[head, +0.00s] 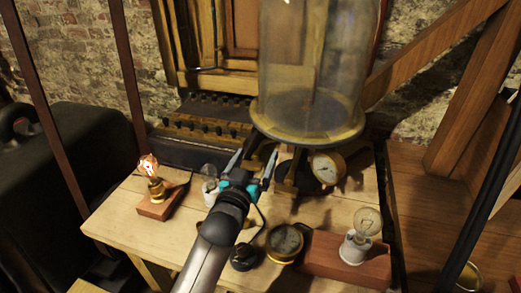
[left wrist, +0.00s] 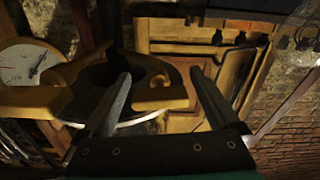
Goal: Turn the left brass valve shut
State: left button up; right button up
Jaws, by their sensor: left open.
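My left gripper (head: 252,166) is open below the glass bell jar, its fingers pointing toward the jar's stand. In the left wrist view, a brass-coloured handle (left wrist: 162,97) appears between the two open fingers (left wrist: 160,88). It looks like the left valve, and I see no finger closed on it. A second brass-coloured handle (left wrist: 35,102) lies at the left of that view, below a round white gauge (left wrist: 25,63). In the head view the valves are small and partly hidden by the gripper. My right gripper is not in view.
The bell jar (head: 312,75) stands above a gauge (head: 327,168). A lit bulb on a wooden block (head: 157,208) is at the left of the table. A second gauge (head: 285,242) and a bulb (head: 367,222) on a red-brown block (head: 330,258) sit at the front right.

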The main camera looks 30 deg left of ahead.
pick_arm(q)
jog(key=shift+w, duration=0.3)
jog(key=shift+s, duration=0.1)
